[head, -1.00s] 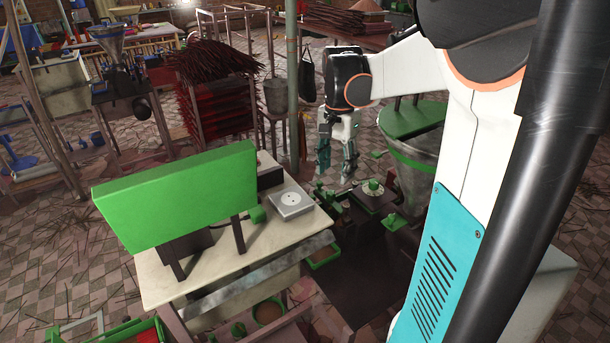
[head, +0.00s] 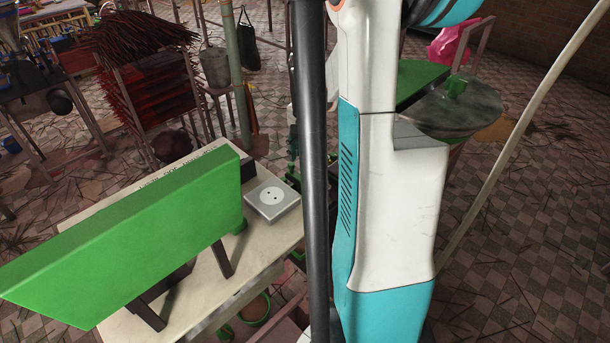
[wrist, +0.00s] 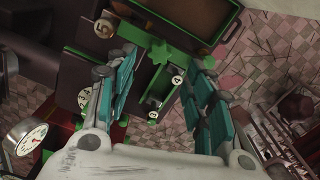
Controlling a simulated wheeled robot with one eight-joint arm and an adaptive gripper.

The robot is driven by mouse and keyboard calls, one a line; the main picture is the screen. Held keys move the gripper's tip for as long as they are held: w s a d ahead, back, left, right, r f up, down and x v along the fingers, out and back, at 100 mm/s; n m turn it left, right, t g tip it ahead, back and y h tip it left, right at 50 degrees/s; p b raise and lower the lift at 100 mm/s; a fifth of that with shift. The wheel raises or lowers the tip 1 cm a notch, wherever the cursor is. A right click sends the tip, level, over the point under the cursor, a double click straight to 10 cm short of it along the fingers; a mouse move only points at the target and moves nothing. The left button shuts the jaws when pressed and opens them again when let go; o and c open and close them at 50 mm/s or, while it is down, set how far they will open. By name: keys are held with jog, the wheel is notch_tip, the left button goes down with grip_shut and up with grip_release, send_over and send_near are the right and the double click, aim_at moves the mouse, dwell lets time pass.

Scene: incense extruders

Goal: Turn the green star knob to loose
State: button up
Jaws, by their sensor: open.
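The green star knob (wrist: 160,52) shows in the wrist view, just above the middle, at the upper end of a green-framed slot. My gripper (wrist: 166,68) is open, with one teal finger left of the knob and the other to its right. The fingers look apart from the knob, and nothing is held between them. I cannot tell how far above the knob they are. In the head view my arm and a dark post hide the knob and most of the gripper.
In the head view a green panel (head: 130,235) and a silver box (head: 272,200) stand on a pale table.

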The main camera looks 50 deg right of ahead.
aim_at(306, 174)
notch_tip(306, 174, down, 7)
jog(key=shift+b, duration=1.05)
jog(key=shift+c, duration=0.5)
jog(key=shift+s, duration=0.1)
jog(key=c, duration=1)
